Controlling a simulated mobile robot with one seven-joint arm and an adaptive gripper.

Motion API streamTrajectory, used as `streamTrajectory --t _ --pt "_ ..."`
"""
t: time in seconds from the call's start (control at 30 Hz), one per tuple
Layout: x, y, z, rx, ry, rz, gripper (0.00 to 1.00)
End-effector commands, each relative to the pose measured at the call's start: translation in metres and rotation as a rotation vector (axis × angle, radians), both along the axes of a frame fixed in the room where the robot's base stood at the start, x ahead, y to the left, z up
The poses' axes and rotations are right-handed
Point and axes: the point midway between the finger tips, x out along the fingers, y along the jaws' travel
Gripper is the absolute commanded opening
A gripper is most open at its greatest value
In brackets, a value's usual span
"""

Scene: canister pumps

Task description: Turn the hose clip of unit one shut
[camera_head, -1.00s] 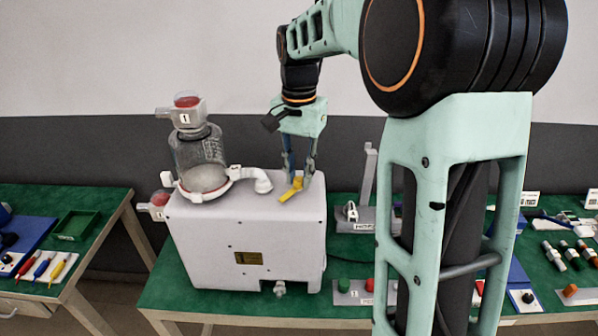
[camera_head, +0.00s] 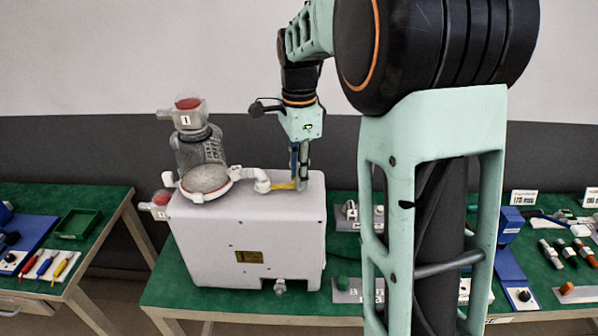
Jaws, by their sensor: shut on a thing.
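Unit one is the white pump box (camera_head: 245,215) on the green table. A clear canister (camera_head: 200,155) marked 1 stands on its top left. A white elbow hose piece (camera_head: 257,180) runs from the canister's base to the box top. The yellow hose clip (camera_head: 284,186) lies level on the box top, just right of the elbow, pointing left. My gripper (camera_head: 299,184) points down over the box top and is shut on the clip's right end. The fingers hide that end of the clip.
Left of the box, a second table holds screwdrivers (camera_head: 45,265) and a green tray (camera_head: 78,224). My arm column hides part of the table to the right. A green knob (camera_head: 343,283) stands near the box's right front corner.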

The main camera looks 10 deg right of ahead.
Motion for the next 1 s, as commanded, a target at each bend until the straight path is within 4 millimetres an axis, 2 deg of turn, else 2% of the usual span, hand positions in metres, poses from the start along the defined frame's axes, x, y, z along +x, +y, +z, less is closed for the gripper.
streamTrajectory --t 0.3,0.77,0.8,0.93,1.0 --pt "-0.0005 0.0002 -0.0006 0.001 0.002 -0.097 0.0" --pt "-0.0006 0.0 -0.0009 0.0 0.002 -0.11 0.0" --pt "-0.0006 0.0 -0.0009 0.0 0.002 -0.11 0.2" --pt "-0.0006 0.0 -0.0008 0.0 0.002 -0.109 0.34" --pt "-0.0005 0.0001 -0.0006 0.0 0.002 -0.109 0.36"
